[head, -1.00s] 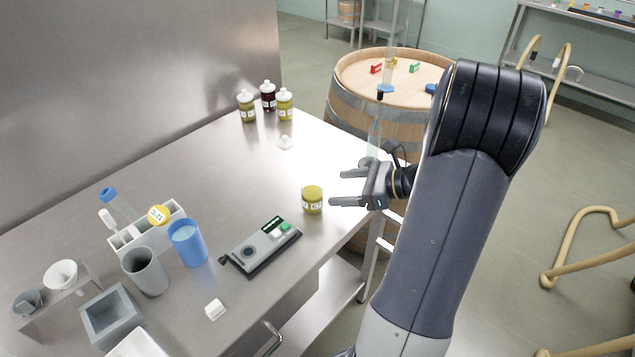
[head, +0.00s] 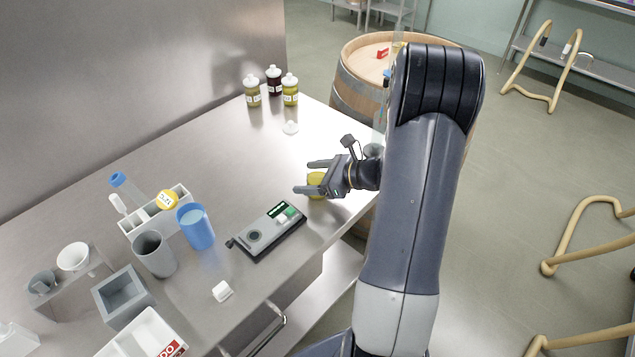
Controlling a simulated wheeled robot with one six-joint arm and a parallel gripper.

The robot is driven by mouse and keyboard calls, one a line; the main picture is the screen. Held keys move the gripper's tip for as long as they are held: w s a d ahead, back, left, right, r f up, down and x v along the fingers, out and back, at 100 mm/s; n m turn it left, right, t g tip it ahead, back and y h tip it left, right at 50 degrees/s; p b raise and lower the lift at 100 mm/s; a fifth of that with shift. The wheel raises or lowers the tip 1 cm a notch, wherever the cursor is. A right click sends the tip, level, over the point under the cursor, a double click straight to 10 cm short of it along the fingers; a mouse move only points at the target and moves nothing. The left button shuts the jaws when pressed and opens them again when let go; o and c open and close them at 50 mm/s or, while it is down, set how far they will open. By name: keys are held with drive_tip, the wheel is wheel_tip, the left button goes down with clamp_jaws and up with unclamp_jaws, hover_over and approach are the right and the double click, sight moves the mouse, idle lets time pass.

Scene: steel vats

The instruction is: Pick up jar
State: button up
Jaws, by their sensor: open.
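A small jar (head: 316,180) with yellow-green contents stands on the steel table near its right edge. My gripper (head: 308,177) reaches in from the right with its jaws open. One finger shows above the jar and one in front of it, so the jar appears to be between them. The gripper hides part of the jar, and I cannot tell whether the fingers touch it.
A grey meter (head: 268,230) lies left of and nearer than the jar. A blue cup (head: 196,228), grey cup (head: 154,254) and white rack (head: 150,213) are at left. A barrel (head: 357,85) stands beyond the table.

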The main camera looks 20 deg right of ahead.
drive_tip(key=c, duration=1.2)
drive_tip(key=shift+r, duration=0.25)
